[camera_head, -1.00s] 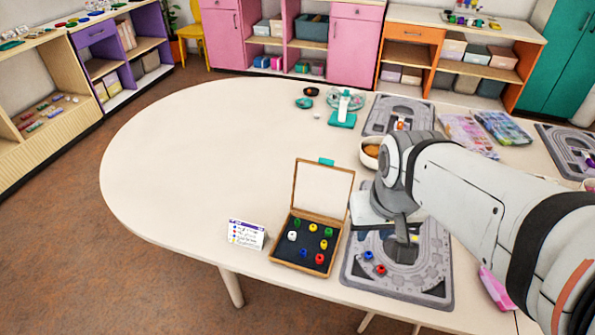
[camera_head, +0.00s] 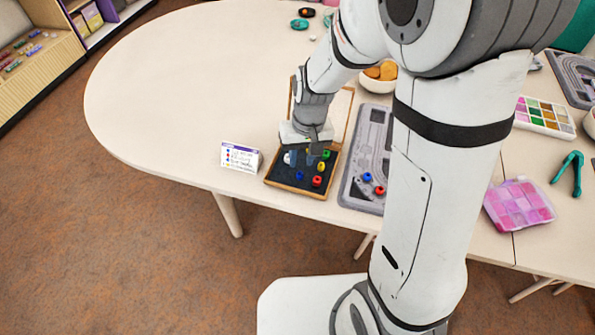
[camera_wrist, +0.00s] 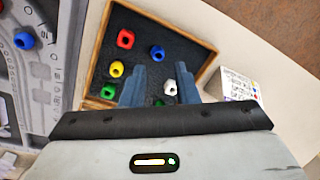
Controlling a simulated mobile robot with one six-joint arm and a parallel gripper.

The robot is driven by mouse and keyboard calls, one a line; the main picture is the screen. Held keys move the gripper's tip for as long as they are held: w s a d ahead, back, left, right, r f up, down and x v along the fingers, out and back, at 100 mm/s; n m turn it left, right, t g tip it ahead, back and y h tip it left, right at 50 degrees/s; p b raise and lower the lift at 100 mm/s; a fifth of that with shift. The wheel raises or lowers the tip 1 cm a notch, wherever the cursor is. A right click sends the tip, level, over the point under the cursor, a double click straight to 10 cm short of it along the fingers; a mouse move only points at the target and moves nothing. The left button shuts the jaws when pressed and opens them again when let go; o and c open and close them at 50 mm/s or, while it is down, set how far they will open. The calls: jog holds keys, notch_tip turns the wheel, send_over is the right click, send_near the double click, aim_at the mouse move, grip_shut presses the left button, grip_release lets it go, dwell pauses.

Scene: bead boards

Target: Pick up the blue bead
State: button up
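A blue bead (camera_head: 299,175) sits in the open wooden box (camera_head: 285,184) with a dark lining; it also shows in the wrist view (camera_wrist: 157,52), beyond my fingertips. A second blue bead (camera_head: 367,177) lies on the grey bead board (camera_head: 352,185) and shows in the wrist view (camera_wrist: 24,40). My gripper (camera_wrist: 160,76) is open over the box, with a white bead (camera_wrist: 170,88) between its fingers in the picture. I cannot tell whether the fingers touch it. In the head view my gripper (camera_head: 308,150) hides part of the box's back.
Red (camera_wrist: 125,38), yellow (camera_wrist: 116,69) and green (camera_wrist: 108,91) beads share the box. A printed card (camera_head: 240,157) stands left of it. A red bead (camera_head: 380,190) lies on the board. The table's left part is clear.

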aim_at(300, 176)
notch_tip(300, 176, down, 6)
jog(key=shift+a+r, duration=0.1)
jog(key=shift+r, duration=0.1)
grip_shut()
dwell(0.4)
